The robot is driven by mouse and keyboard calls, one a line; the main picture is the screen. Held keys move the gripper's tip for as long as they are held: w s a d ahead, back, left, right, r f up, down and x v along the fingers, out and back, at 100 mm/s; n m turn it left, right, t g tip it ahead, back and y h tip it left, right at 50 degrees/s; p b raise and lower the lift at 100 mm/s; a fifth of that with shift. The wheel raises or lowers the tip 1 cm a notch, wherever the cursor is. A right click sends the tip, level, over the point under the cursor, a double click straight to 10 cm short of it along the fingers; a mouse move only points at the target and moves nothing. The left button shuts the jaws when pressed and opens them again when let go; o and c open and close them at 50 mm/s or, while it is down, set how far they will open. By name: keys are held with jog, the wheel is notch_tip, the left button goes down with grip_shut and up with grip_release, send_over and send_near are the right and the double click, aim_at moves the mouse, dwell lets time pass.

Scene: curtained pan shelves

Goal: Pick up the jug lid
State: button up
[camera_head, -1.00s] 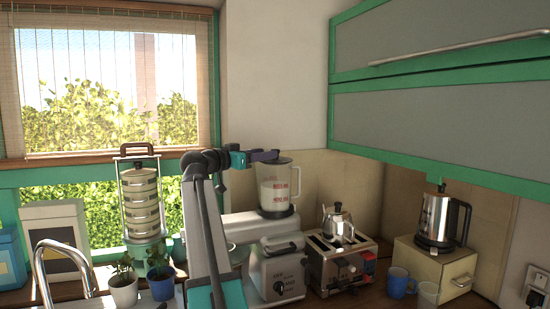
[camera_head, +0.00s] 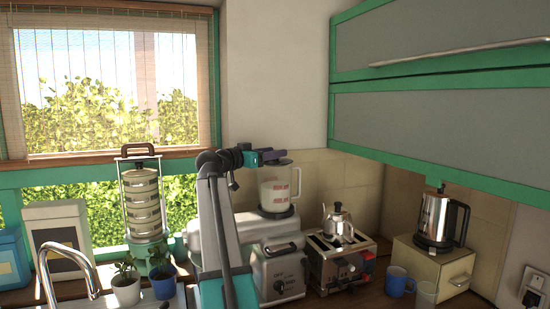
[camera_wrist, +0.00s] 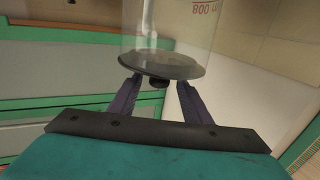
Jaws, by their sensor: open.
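The jug lid (camera_wrist: 160,66) is a dark round disc with a small knob, seated on the mouth of the clear jug (camera_wrist: 178,25) in the wrist view. The jug (camera_head: 276,193) stands on the appliance in the head view, with red marks and pale contents. My gripper (camera_wrist: 158,84) has two purple fingers, spread apart on either side of the lid's knob and close to the lid's edge. In the head view my gripper (camera_head: 272,155) is at the jug's top, where the lid is mostly hidden. I cannot tell whether the fingers touch the lid.
The white mixer-like appliance (camera_head: 280,270) is under the jug. A toaster with a small kettle (camera_head: 338,222) stands to its right, then blue and clear mugs and a steel kettle (camera_head: 436,220) on a bread box. Green-framed cupboards hang above right.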

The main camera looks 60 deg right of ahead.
jog(key=shift+x, duration=0.8)
grip_shut()
jog(key=shift+r, duration=0.15)
jog(key=shift+r+b, duration=1.7)
jog(key=shift+r, duration=3.15)
